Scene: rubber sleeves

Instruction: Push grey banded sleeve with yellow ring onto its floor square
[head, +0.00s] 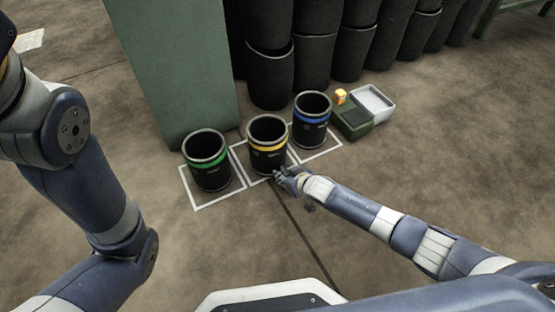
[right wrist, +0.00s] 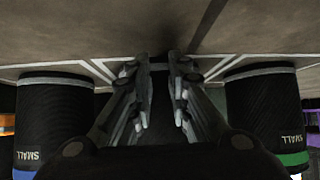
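The sleeve with the yellow ring (head: 267,158) stands upright on the floor between two other sleeves. White lines of its floor square (head: 239,161) show around its base, and the sleeve hides part of them. My right gripper (head: 281,178) is low by the floor at the sleeve's near right side. In the right wrist view its fingers (right wrist: 160,72) are spread with a gap between them. A dark surface shows in that gap, and I cannot tell whether the fingers touch the sleeve. My left gripper is out of view.
The green-ringed sleeve (head: 208,174) and the blue-ringed sleeve (head: 310,130) stand on either side. A green cabinet (head: 175,75) and stacked dark sleeves (head: 268,78) are behind. A grey tray (head: 384,116) and a green device with an orange item (head: 340,97) sit right. Near floor is clear.

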